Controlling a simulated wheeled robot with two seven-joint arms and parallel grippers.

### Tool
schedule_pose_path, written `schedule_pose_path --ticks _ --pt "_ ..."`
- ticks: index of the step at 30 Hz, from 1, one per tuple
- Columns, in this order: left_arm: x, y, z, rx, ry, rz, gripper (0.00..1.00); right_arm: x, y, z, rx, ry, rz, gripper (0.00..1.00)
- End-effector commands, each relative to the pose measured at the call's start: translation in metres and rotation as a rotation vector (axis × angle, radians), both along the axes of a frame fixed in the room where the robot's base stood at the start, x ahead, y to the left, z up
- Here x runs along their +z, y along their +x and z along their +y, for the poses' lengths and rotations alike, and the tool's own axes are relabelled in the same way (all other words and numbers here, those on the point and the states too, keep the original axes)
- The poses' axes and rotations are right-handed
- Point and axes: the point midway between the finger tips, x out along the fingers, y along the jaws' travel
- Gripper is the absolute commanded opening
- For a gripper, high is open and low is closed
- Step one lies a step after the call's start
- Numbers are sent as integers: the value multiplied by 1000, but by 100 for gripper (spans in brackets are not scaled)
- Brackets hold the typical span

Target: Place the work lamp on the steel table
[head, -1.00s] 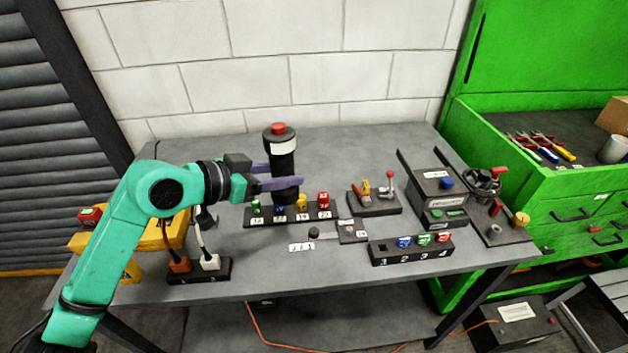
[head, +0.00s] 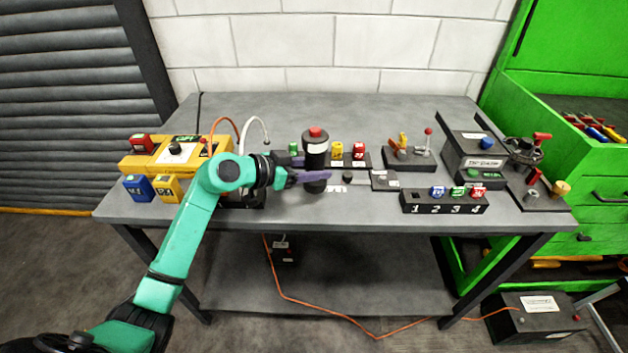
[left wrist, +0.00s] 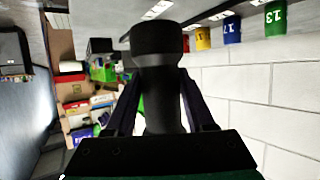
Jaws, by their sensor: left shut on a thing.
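The work lamp, a black cylinder with a red top and a white label (head: 315,149), is upright in the head view, over the steel table (head: 300,113). My left gripper (head: 314,170) is shut around its lower body with purple fingers. In the left wrist view the dark lamp body (left wrist: 160,75) stands between the two fingers. I cannot tell whether its base touches the table. It hides part of the rack with coloured numbered pieces behind it. My right gripper is not in view.
A yellow box (head: 148,160) and small blue and yellow blocks stand at the left. A numbered black block (head: 443,203), a lever stand (head: 408,154) and a grey device (head: 474,155) stand at the right. The table's back strip is clear. An orange cord hangs below.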

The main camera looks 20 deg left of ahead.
Motion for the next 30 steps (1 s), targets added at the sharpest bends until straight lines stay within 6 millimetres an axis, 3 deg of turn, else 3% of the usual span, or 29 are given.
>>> schedule_pose_path --ticks 2,6,16,17,19,30 --pt "-17 -1 0 2 -2 4 0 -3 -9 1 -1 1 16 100" --pt "-39 0 0 2 -1 1 0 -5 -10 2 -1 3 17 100" --pt "-42 0 0 1 0 -1 0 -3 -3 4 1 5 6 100" --pt "-44 0 0 1 1 1 58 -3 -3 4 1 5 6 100" --pt "-44 0 0 1 1 1 84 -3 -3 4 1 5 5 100" --pt "-40 0 0 1 1 -1 84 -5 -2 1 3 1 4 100"
